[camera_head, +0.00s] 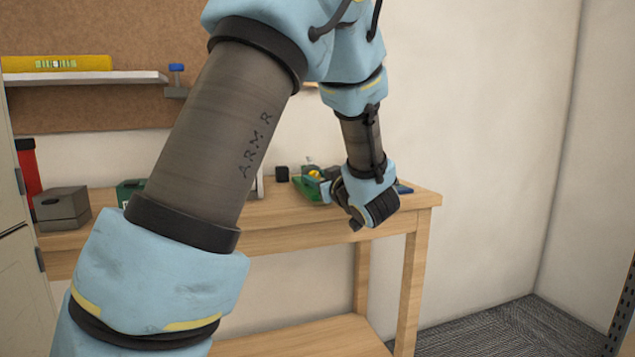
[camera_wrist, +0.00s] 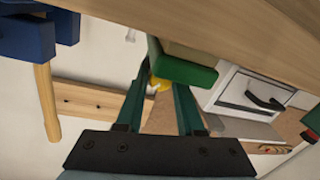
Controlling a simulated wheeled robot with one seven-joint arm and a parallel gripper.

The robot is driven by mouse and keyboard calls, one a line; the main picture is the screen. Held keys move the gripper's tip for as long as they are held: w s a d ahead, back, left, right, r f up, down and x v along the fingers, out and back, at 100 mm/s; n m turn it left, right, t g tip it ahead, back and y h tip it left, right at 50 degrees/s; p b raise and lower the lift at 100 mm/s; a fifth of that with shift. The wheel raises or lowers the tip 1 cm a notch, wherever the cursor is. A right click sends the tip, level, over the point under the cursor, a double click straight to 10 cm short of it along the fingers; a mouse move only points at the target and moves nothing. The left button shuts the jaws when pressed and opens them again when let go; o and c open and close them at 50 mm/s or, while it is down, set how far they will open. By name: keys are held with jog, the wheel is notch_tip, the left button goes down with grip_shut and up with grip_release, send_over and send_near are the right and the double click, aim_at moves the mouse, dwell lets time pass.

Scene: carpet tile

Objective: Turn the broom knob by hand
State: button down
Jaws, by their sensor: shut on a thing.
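A small yellow knob-like part (camera_wrist: 158,85) shows between the fingertips of my gripper (camera_wrist: 163,80) in the wrist view. The two teal fingers are shut on it, partly hidden by a green block (camera_wrist: 185,66). In the head view a yellow spot (camera_head: 314,174) shows by a green object (camera_head: 316,189) on the workbench, close to my gripper. My wrist covers much of that spot. I cannot make out a broom, and I cannot tell how far the knob is turned.
The wooden workbench (camera_head: 290,212) carries a grey box (camera_head: 62,207) and a red cylinder (camera_head: 28,165) at the left. A small black object (camera_head: 281,173) stands near the knob. A shelf (camera_head: 85,78) holds a yellow level (camera_head: 57,63).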

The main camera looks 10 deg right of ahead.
jog(key=shift+a+n+g+b, duration=0.1)
jog(key=shift+n+g+b, duration=0.2)
jog(key=shift+n+b, duration=1.3)
jog(key=shift+n+p, duration=0.35)
jog(key=shift+n, duration=0.15)
jog(key=c, duration=0.5)
grip_release()
jog(key=shift+c, duration=0.2)
